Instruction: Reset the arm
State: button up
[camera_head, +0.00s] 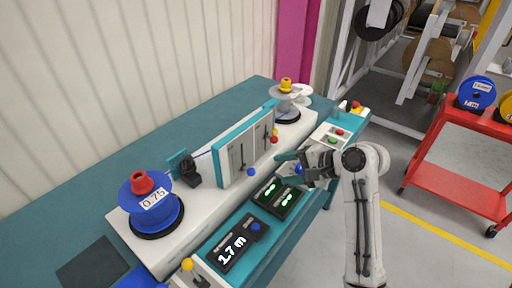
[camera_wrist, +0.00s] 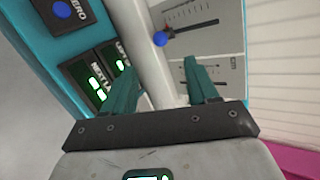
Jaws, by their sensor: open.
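My arm (camera_head: 362,215) reaches up from the bottom right in the head view and bends left over the bench. My gripper (camera_head: 285,160) is above the front part of the machine, near the green-lit displays (camera_head: 280,196). In the wrist view my gripper (camera_wrist: 163,90) shows two teal fingers spread apart with nothing between them. Beyond the fingers are a pale ledge (camera_wrist: 145,45) and a blue knob (camera_wrist: 160,39) on a slotted panel (camera_wrist: 205,25).
A blue reel (camera_head: 150,210) marked 0.75 sits at the machine's left end, a grey reel (camera_head: 286,105) at its far end. A length display (camera_head: 236,243) reads 1.7 m. A red cart (camera_head: 455,170) with reels stands right. Open floor (camera_head: 410,258) lies right of my arm.

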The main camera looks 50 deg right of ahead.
jog(key=a+f+n+g, duration=0.1)
jog(key=a+f+n, duration=0.1)
jog(key=a, duration=0.1)
jog(key=a+f+n+g, duration=0.1)
jog(key=a+f+n, duration=0.1)
jog(key=a+n, duration=0.1)
jog(key=s+a+f+n+g, duration=0.1)
jog(key=a+f+n, duration=0.1)
jog(key=a, duration=0.2)
jog(key=shift+a+f, duration=0.1)
jog(key=shift+f, duration=0.3)
jog(key=a+n, duration=0.1)
jog(key=s+a+f+n+g, duration=0.1)
jog(key=n, duration=0.1)
jog(key=s+a+f+n+g+h, duration=0.1)
jog(key=a+n, duration=0.1)
jog(key=shift+a+f, duration=0.1)
jog(key=shift+f, duration=0.1)
jog(key=s+a+f+n+g, duration=0.1)
jog(key=s+f+n+g, duration=0.1)
jog(key=s, duration=0.5)
jog(key=s+a+f+n+g+h, duration=0.1)
jog(key=s+f+n+g, duration=0.2)
jog(key=s, duration=0.4)
notch_tip(320, 180, down, 3)
jog(key=shift+s+a+r+n+h, duration=0.1)
jog(key=shift+s+a+n+h, duration=0.25)
jog(key=shift+n, duration=0.25)
